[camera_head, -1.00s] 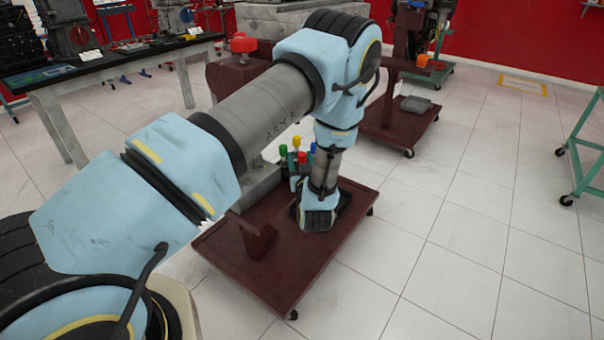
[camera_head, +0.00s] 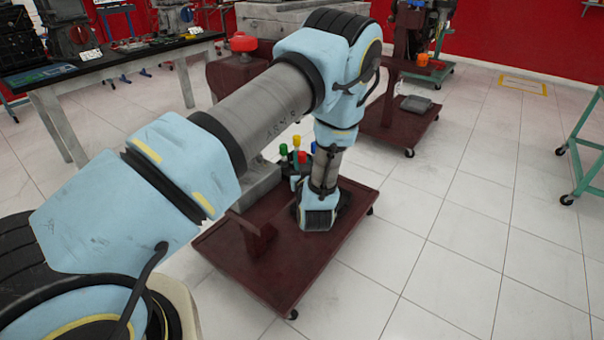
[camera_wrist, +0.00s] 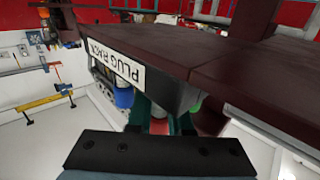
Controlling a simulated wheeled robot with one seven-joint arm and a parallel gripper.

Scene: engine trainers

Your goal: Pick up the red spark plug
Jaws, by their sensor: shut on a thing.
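The red spark plug (camera_wrist: 159,126) shows in the wrist view, low in the middle, between the teal fingers of my gripper (camera_wrist: 161,112). My gripper is shut on it, in front of the plug rack (camera_wrist: 178,97), and the dark palm bar hides its lower part. The rack carries a white "PLUG RACK" label, seen upside down. In the head view my wrist hides the fingertips. Coloured plug tops show just left of my wrist, among them a green one (camera_head: 283,149) and a yellow one (camera_head: 296,141). I cannot tell whether the red plug still touches the rack.
The rack stands on a dark red wheeled stand (camera_head: 265,275), close beside my wrist. A workbench (camera_head: 110,62) is at the back left. Another red stand (camera_head: 395,125) is behind, and a green trolley (camera_head: 580,150) is at the right. The tiled floor at front right is clear.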

